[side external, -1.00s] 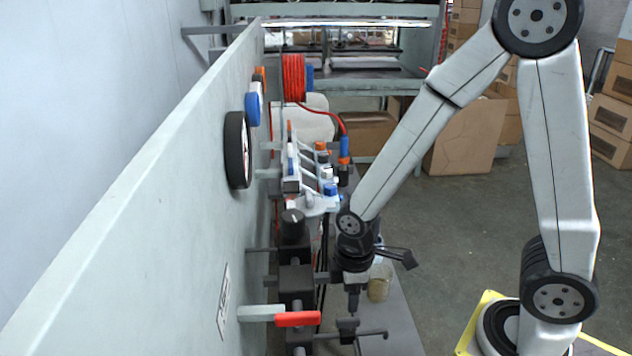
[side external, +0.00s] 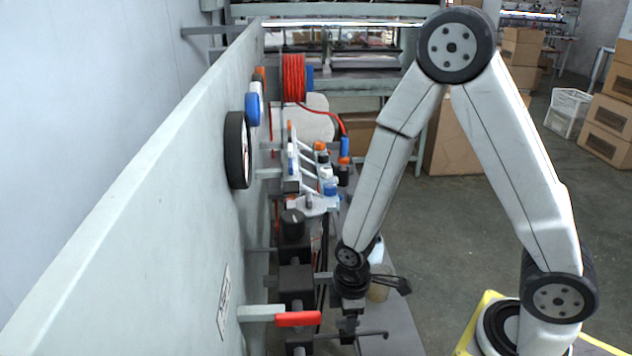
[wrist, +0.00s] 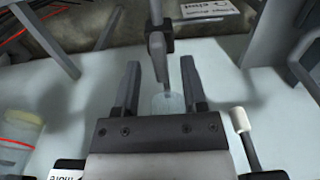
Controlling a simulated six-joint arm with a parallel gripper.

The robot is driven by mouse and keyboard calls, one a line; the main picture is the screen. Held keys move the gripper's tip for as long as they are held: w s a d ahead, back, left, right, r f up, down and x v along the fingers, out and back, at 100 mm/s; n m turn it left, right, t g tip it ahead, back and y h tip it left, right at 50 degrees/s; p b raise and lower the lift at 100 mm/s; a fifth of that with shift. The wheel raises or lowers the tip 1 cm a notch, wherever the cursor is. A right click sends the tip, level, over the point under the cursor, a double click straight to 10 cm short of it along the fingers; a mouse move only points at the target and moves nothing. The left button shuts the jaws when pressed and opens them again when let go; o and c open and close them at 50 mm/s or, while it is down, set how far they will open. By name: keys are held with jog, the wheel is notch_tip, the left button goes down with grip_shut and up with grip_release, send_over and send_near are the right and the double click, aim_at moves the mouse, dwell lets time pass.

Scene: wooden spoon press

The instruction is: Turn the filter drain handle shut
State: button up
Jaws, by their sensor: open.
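A slim dark handle (side external: 373,334) on a dark pipe fitting sticks out to the right near the bottom of the side external view. I take it for the drain handle. In the wrist view a grey lever with a dark collar (wrist: 158,46) reaches down between my fingers. My gripper (wrist: 160,64) is open, with one finger on each side of this lever and visible gaps. In the side external view my gripper (side external: 349,325) points down at the handle, and its fingertips are hard to tell from the dark fitting. Whether they touch is unclear.
A red-gripped lever (side external: 298,319) stands just left of my gripper, in front of the pale upright panel (side external: 150,215). Dark pipework (side external: 295,278) runs behind it. A jar (side external: 378,290) stands behind my wrist. A white-knobbed rod (wrist: 239,120) is right of my gripper in the wrist view.

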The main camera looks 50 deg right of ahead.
jog(key=shift+f, duration=0.55)
grip_shut()
